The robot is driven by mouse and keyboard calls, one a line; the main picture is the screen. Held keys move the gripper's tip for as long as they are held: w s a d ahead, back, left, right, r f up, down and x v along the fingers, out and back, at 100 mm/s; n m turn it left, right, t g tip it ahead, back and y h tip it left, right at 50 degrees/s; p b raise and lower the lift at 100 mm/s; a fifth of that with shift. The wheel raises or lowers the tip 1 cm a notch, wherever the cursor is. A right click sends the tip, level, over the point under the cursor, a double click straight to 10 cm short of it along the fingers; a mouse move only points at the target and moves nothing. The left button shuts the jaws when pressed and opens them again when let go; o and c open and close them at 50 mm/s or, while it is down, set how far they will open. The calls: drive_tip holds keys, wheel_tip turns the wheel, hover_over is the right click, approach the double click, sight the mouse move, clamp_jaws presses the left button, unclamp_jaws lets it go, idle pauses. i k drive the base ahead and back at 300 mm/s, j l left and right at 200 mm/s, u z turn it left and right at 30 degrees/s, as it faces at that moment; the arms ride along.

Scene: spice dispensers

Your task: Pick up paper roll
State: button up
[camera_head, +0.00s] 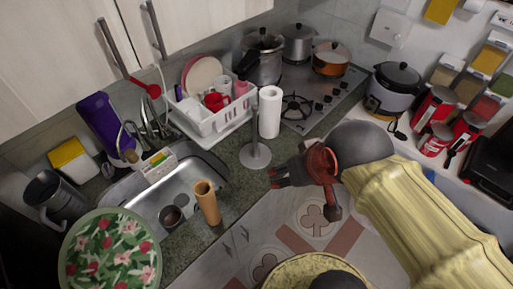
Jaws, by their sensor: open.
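The white paper roll (269,112) stands upright on a grey metal holder (255,155), whose round base rests on the dark counter between the dish rack and the stove. My gripper (273,176) is open and empty, with dark fingers and a red body. In the picture it is just below and right of the holder's base, pointing left. It appears apart from the roll, though the exact gap in depth is hard to tell.
A white dish rack (213,118) stands left of the roll. The stove (318,97) holds several pots. A sink (165,190) and a tan cylinder (206,202) are at lower left. A rice cooker (391,92) and red cans (434,110) are at right.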

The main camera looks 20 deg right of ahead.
sight(270, 96)
drive_tip(key=i+l+u, duration=0.2)
drive_tip(key=u, duration=0.15)
drive_tip(key=i+l+u, duration=0.1)
drive_tip(key=l+u, duration=0.25)
drive_tip(key=l, duration=0.15)
drive_tip(key=i+l+u, duration=0.1)
drive_tip(key=l+u, duration=0.65)
drive_tip(key=i+l, duration=0.05)
